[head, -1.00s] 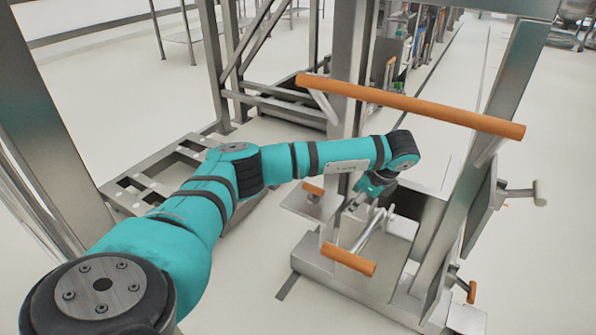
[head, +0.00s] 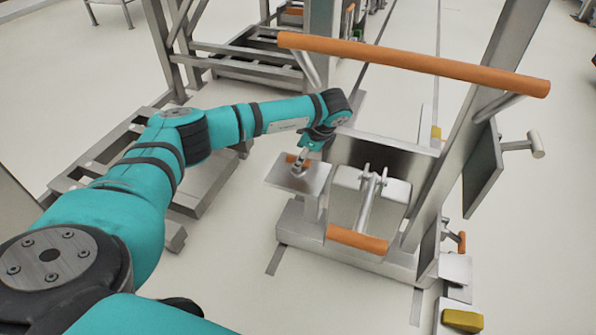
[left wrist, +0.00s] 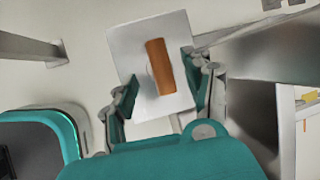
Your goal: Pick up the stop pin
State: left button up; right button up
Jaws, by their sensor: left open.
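The stop pin shows as a short orange handle (head: 291,159) on a small metal plate (head: 312,180) at the left side of the lifting frame. In the left wrist view the orange pin handle (left wrist: 158,68) stands out against the pale plate (left wrist: 126,45). My left gripper (head: 301,160) is at the pin, over the plate. In the left wrist view its open fingers (left wrist: 162,80) lie on either side of the handle, with nothing gripped. I cannot tell whether a finger touches the plate. The pin's lower part is hidden. My right gripper is out of view.
A long orange bar (head: 410,65) crosses above the frame. A lever with an orange grip (head: 357,240) stands right of the plate. A steel upright (head: 470,130) rises on the right, with a yellow block (head: 462,320) near its base.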

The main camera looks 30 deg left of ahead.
aim_at(290, 159)
pick_arm(q)
jog(key=b+x, duration=0.1)
jog(key=x, duration=0.4)
grip_shut()
